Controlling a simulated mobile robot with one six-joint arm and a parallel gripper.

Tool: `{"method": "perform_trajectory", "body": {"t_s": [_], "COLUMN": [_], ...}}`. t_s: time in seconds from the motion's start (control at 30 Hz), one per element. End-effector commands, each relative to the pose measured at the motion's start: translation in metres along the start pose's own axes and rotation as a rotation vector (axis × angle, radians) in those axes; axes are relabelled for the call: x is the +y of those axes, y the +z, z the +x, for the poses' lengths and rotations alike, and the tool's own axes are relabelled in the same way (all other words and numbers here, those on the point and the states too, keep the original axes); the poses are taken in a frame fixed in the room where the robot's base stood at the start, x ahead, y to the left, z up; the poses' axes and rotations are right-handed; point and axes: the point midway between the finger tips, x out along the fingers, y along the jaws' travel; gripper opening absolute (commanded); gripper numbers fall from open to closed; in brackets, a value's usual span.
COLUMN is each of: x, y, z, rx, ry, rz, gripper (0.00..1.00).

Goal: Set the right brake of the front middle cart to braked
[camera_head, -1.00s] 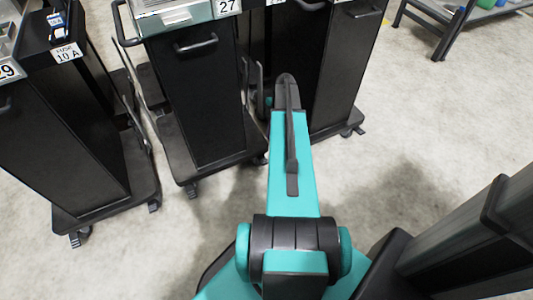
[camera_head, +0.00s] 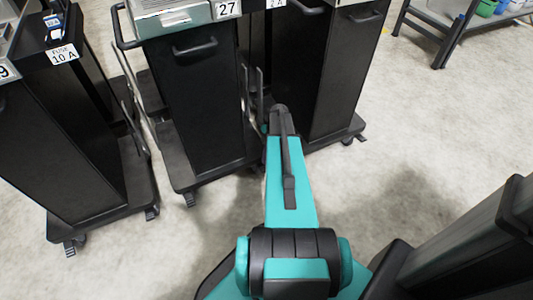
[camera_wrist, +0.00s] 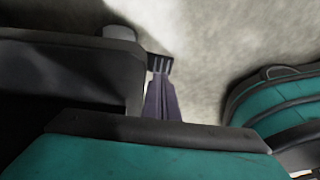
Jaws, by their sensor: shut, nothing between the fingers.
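The front middle cart (camera_head: 198,110), black with a tag reading 27, stands left of my arm in the head view. My arm hides its right front caster and right brake there. My gripper is also hidden in that view. In the wrist view, my gripper (camera_wrist: 160,76) shows as narrow purple-grey fingers, shut and empty. Their tips are at a small dark ribbed pedal (camera_wrist: 161,63), which looks like the right brake. Whether they touch it, and the pedal's setting, I cannot tell. A dark cart base (camera_wrist: 90,68) lies to the left.
Another black cart (camera_head: 75,150) stands at the left and one more (camera_head: 335,75) at the back right, close to my arm. A grey rack (camera_head: 440,35) with bins is at the top right. The pale floor (camera_head: 420,130) is clear on the right.

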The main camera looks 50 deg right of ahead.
Motion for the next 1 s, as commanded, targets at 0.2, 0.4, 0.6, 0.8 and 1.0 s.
{"method": "perform_trajectory", "body": {"t_s": [0.2, 0.4, 0.6, 0.8, 1.0], "x": [-0.003, -0.004, -0.004, -0.005, -0.005], "y": [0.007, 0.009, 0.009, 0.008, 0.005], "z": [0.022, 0.028, 0.027, 0.028, 0.03], "rx": [-0.001, 0.0, -0.001, -0.001, -0.001], "ry": [0.0, 0.0, 0.0, 0.002, 0.015], "rz": [0.001, 0.0, 0.001, 0.0, -0.011], "gripper": [0.0, 0.0, 0.0, 0.0, 0.0]}}
